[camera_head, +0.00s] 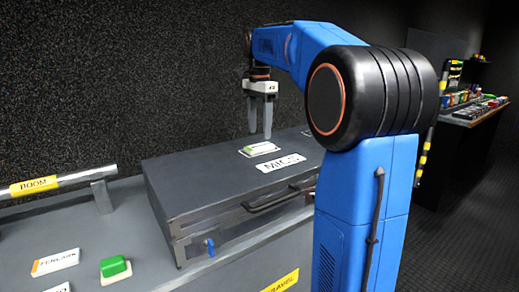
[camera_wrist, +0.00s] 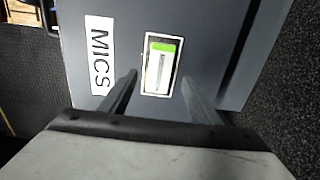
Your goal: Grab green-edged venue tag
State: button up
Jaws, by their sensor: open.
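The green-edged tag (camera_head: 259,148) lies flat on the lid of the dark grey case (camera_head: 195,170), behind the white MICS label. In the wrist view the tag (camera_wrist: 160,72) is white with a bright green end and sits inside a pale rectangular frame; its print is too small to read. My gripper (camera_head: 260,136) points down above the tag, open and empty. In the wrist view the fingertips (camera_wrist: 158,79) lie on either side of the tag, apart from it. I cannot tell the exact height of the fingertips above the lid.
An orange-edged tag reading FENLARK (camera_head: 55,262) and a green block (camera_head: 115,268) lie on the grey counter at front left. A rail with a yellow BOOM label (camera_head: 34,186) stands behind them. A dark speckled wall (camera_head: 120,80) rises close behind the case.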

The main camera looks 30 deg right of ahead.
aim_at(260, 146)
jog(key=shift+f, duration=2.55)
jog(key=c, duration=1.1)
